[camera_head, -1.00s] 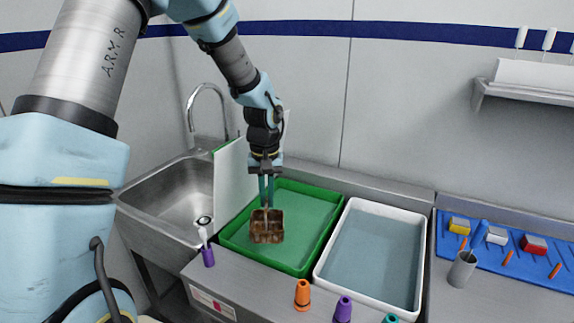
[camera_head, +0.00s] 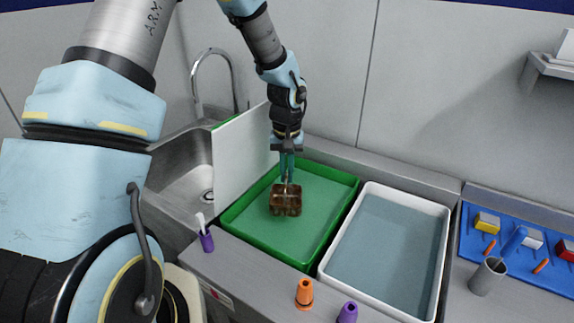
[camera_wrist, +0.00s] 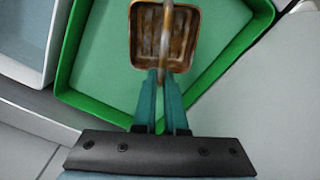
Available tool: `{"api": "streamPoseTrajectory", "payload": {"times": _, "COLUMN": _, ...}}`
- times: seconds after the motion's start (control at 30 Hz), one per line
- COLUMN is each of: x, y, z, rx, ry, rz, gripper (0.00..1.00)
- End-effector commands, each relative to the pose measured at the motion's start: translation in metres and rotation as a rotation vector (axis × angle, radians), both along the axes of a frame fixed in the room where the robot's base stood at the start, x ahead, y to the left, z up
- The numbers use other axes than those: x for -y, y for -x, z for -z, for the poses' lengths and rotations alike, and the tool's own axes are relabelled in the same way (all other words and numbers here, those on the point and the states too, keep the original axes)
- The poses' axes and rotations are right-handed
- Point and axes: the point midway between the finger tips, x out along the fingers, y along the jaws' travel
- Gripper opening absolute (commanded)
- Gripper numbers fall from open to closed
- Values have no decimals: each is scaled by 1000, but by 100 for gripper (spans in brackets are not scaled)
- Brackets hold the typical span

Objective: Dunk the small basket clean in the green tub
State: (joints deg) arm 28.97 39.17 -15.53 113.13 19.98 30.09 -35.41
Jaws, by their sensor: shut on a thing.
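The small basket (camera_head: 286,201) is brown and stained, with a thin upright handle. It hangs over the left part of the green tub (camera_head: 335,224); I cannot tell whether it touches the liquid inside. My gripper (camera_head: 287,178) points down and its teal fingers are shut on the basket's handle. In the wrist view the basket (camera_wrist: 163,42) shows its open top and ribbed inside, just beyond the fingertips (camera_wrist: 160,78), with the green tub (camera_wrist: 68,55) around it.
A white tub (camera_head: 445,225) of grey-blue liquid stands right of the green one. A white board (camera_head: 240,158) stands upright between the sink (camera_head: 165,185) and the green tub. A purple holder with a brush (camera_head: 206,240) and orange (camera_head: 304,293) and purple cones (camera_head: 347,312) line the front edge.

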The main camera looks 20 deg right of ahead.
Motion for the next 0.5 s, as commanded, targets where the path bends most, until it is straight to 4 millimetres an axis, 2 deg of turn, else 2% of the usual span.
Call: {"api": "streamPoseTrajectory", "payload": {"times": 0.5, "x": -1, "y": 0, "z": 52, "rx": -1, "ry": -2, "rz": 0, "gripper": 0}}
